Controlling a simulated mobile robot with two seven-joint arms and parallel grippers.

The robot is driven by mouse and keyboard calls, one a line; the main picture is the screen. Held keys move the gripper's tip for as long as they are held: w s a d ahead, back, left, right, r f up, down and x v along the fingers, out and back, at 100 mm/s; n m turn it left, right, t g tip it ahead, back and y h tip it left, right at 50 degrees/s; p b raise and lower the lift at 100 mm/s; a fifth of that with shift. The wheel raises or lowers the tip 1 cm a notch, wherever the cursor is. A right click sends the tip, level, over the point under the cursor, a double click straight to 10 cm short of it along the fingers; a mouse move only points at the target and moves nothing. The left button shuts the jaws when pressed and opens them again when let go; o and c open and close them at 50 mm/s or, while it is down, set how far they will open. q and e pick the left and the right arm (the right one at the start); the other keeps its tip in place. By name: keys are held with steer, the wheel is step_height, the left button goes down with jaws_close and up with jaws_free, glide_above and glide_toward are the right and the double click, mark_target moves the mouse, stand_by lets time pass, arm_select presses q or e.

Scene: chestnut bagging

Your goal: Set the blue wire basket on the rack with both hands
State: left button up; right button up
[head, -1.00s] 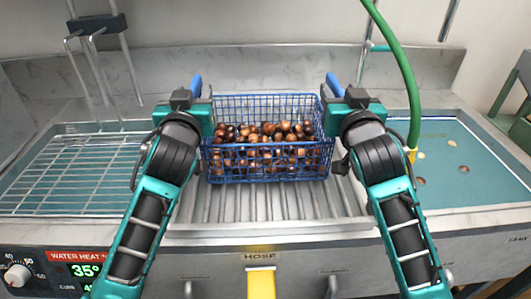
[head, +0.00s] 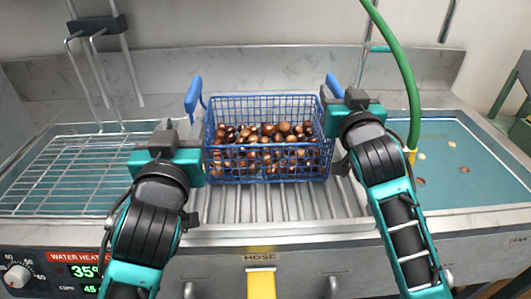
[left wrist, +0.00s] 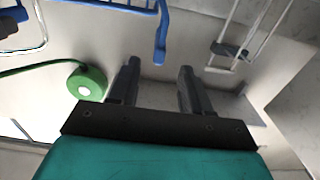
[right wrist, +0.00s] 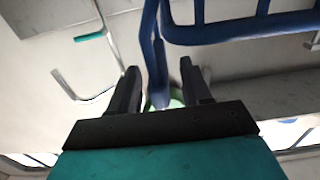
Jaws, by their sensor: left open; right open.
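The blue wire basket (head: 268,177), full of brown chestnuts (head: 265,135), sits upright on the ribbed metal rack (head: 285,206) between the two basins. My left gripper (head: 170,138) is open and empty, to the left of the basket and apart from its blue left handle (head: 194,95). In the left wrist view that handle (left wrist: 161,40) shows beyond the open fingers (left wrist: 157,85). My right gripper (head: 338,103) is open at the basket's right handle (head: 334,86). In the right wrist view the handle (right wrist: 158,70) stands between the spread fingers (right wrist: 156,85); contact cannot be told.
A wire grid (head: 75,172) covers the left basin. The right basin (head: 460,185) holds water and a few floating chestnuts. A green hose (head: 408,75) hangs to the right, and metal hooks (head: 97,60) hang at the back left.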

steer(key=shift+s, duration=0.35)
arm_select(q)
steer(key=shift+s, duration=0.25)
arm_select(e)
steer(key=s, duration=1.1)
steer(key=shift+s+d, duration=0.15)
steer(key=shift+d, duration=0.3)
